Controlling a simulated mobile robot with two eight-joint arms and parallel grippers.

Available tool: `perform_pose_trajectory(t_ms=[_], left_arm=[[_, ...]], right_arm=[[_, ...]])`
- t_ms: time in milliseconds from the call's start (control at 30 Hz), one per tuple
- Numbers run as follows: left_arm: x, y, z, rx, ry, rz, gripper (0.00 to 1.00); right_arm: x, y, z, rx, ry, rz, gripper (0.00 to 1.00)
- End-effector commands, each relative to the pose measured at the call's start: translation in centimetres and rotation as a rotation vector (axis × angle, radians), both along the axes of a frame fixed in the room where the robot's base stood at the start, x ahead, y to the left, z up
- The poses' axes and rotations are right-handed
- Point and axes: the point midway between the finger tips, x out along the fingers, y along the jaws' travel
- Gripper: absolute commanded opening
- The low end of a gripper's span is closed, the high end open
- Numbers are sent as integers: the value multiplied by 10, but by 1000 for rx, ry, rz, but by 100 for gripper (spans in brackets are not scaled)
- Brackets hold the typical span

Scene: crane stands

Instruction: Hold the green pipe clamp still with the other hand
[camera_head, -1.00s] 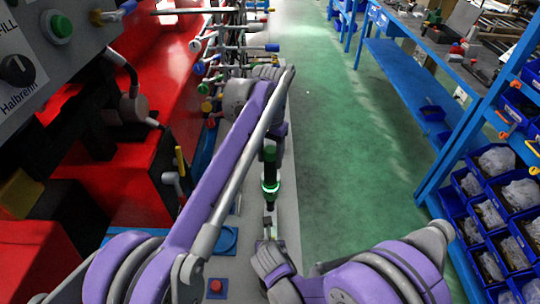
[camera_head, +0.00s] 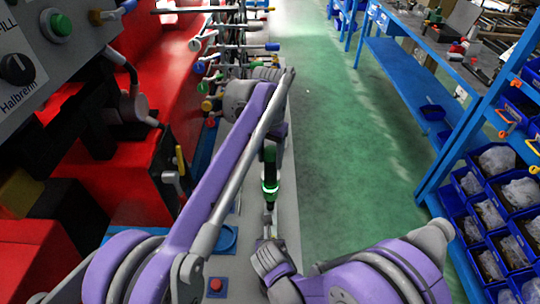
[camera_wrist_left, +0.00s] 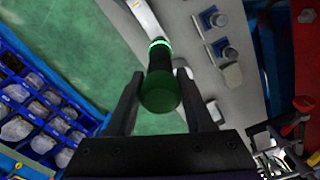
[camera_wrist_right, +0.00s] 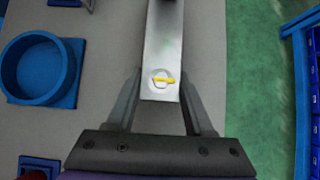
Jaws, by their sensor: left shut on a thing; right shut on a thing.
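The green pipe clamp shows in the head view as a dark handle with a bright green ring (camera_head: 270,186) and a flat silver bar (camera_head: 268,222). My left gripper (camera_head: 271,140) is shut on the handle at its far end. In the left wrist view the round green handle end (camera_wrist_left: 160,92) lies between the two fingers (camera_wrist_left: 163,100). My right gripper (camera_head: 266,243) is shut on the near end of the bar. In the right wrist view the bar end (camera_wrist_right: 162,60), with a yellow mark, lies between the fingers (camera_wrist_right: 160,100).
The clamp lies over a grey surface (camera_head: 290,190) with a blue round fixture (camera_head: 222,238) and a red button (camera_head: 216,286) on the left. Red machinery (camera_head: 120,190) stands at left. Blue shelving with bins (camera_head: 490,215) stands at right, beyond open green floor (camera_head: 340,150).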

Motion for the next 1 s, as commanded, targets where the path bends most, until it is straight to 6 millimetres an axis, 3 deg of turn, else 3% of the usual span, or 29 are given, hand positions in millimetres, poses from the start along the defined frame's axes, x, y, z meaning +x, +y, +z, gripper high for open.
perform_pose_trajectory(t_ms=[1000], left_arm=[[0, 0, -12, 0, 0, 0, 0]], right_arm=[[0, 0, 0, 0, -1, 0, 0]])
